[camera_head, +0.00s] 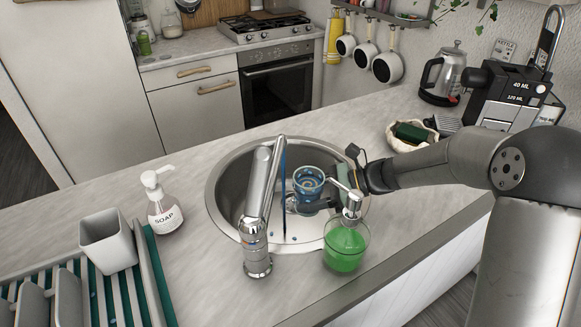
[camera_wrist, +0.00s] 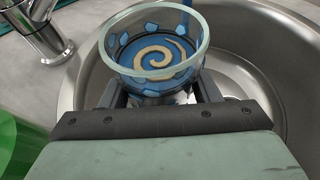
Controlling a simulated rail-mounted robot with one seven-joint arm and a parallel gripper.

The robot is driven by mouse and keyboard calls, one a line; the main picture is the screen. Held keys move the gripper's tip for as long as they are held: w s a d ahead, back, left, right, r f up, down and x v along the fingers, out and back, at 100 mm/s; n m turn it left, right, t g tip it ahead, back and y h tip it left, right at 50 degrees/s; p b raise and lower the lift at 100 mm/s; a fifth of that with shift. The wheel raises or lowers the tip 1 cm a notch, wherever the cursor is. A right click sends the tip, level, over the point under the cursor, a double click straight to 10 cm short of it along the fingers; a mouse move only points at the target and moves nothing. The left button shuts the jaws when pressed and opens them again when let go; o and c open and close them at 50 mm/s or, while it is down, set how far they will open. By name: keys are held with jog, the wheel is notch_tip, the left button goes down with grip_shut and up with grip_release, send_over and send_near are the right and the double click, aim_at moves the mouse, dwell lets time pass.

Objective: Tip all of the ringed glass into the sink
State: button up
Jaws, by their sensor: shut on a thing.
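The glass (camera_head: 308,182) is clear-rimmed with blue bands and patches. In the wrist view the glass (camera_wrist: 152,58) shows a cream spiral on blue inside; I cannot tell how much liquid it holds. My gripper (camera_head: 310,205) is shut on the glass and holds it over the right part of the sink, mouth up and roughly upright. In the wrist view my gripper's fingers (camera_wrist: 158,96) flank its lower part. The round steel sink (camera_head: 226,192) is below; it also shows in the wrist view (camera_wrist: 275,85).
The tap (camera_head: 260,205) stands at the sink's near edge; a thin blue vertical streak (camera_head: 283,190), perhaps water, is left of the glass. A green soap dispenser (camera_head: 346,246) stands close by at the sink's near right. A white soap bottle (camera_head: 163,205) and dish rack (camera_head: 90,295) are left.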

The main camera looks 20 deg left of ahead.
aim_at(308, 180)
jog(key=shift+s+d, duration=0.1)
jog(key=shift+d, duration=0.1)
jog(key=shift+g+p, duration=0.3)
jog(key=shift+p, duration=0.1)
jog(key=shift+w+a+f+m+g+p, duration=0.1)
jog(key=shift+w+f+m+g+p, duration=0.2)
jog(key=shift+w+m+p, duration=0.25)
jog(key=shift+w+a+r+m+g+p, duration=0.1)
jog(key=shift+w+r+m+g+p, duration=0.3)
jog(key=shift+m+p, duration=0.55)
jog(key=shift+w+f+g+p, duration=0.2)
jog(key=shift+f+g+p, duration=0.1)
jog(key=shift+g, duration=0.1)
jog(key=shift+w+a+f+m, duration=0.1)
jog(key=shift+w+a+m, duration=0.1)
jog(key=shift+m, duration=0.2)
jog(key=shift+w+r+m+g+p, duration=0.4)
jog(key=shift+w+r+m+p, duration=0.1)
jog(key=shift+m+p, duration=0.15)
jog(key=shift+w+a+f+m+g+y, duration=0.1)
jog(key=shift+f+m+g+y, duration=0.25)
jog(key=shift+m, duration=0.3)
jog(key=shift+r+m+g+y+p, duration=0.25)
jog(key=shift+r+m+g+p, duration=0.4)
jog(key=shift+r+m+p, duration=0.65)
dwell(1.6)
